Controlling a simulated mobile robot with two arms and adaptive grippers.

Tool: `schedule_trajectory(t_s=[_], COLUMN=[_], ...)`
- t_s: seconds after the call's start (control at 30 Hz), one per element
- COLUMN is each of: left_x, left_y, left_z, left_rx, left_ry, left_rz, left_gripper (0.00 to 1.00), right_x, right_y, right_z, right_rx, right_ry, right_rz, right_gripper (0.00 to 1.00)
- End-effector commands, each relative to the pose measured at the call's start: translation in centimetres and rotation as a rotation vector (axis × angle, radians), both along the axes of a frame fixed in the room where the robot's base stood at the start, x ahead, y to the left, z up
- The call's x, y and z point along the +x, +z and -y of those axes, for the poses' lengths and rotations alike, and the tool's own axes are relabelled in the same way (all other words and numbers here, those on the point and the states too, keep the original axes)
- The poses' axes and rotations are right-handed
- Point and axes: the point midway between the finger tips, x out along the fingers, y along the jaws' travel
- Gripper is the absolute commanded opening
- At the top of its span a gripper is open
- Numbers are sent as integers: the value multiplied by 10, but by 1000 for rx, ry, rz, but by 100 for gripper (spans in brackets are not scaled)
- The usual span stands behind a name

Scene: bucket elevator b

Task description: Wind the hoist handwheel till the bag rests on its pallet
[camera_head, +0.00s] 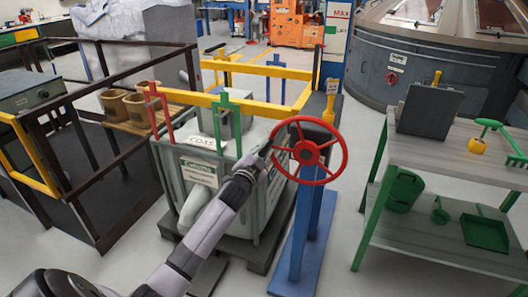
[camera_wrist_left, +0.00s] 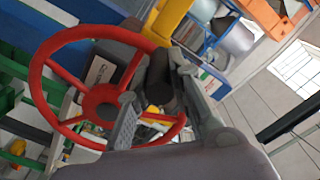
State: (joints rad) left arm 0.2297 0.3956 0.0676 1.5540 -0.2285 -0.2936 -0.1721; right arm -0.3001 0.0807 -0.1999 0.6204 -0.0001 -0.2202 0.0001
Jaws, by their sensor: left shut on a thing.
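The red hoist handwheel (camera_head: 309,151) stands on a blue post (camera_head: 309,235) near the middle of the head view. My left gripper (camera_head: 263,163) is at the left side of its rim. In the left wrist view the handwheel (camera_wrist_left: 105,95) fills the left half, and my left gripper (camera_wrist_left: 150,105) is shut on its rim. My right gripper is out of view.
A green-legged bench (camera_head: 455,155) with tools and a dark box stands to the right. A dark railing (camera_head: 85,190) and wooden buckets (camera_head: 140,105) are at left. Pale floor (camera_head: 350,120) is clear between post and bench.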

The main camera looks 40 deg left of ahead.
Motion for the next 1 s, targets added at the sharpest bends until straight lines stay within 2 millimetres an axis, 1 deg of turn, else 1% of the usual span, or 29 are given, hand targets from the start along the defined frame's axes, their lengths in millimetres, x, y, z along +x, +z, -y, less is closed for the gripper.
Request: schedule_trajectory(t_s=[0.03, 0.3, 0.47, 0.7, 1.0], left_x=[1, 4, 6, 11, 18], left_y=[19, 49, 65, 85, 103], left_z=[0, 12, 22, 41, 70], left_rx=[47, 297, 444, 666, 940], left_ry=[-2, -2, -1, -1, -1], left_rz=[4, -54, -90, -142, -208], left_gripper=[0, 0, 0, 0, 0], right_x=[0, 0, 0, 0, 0], right_y=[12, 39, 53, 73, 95], right_z=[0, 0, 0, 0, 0], right_rx=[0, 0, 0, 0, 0], right_ry=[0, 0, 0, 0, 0], right_rz=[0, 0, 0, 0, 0], right_gripper=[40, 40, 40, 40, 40])
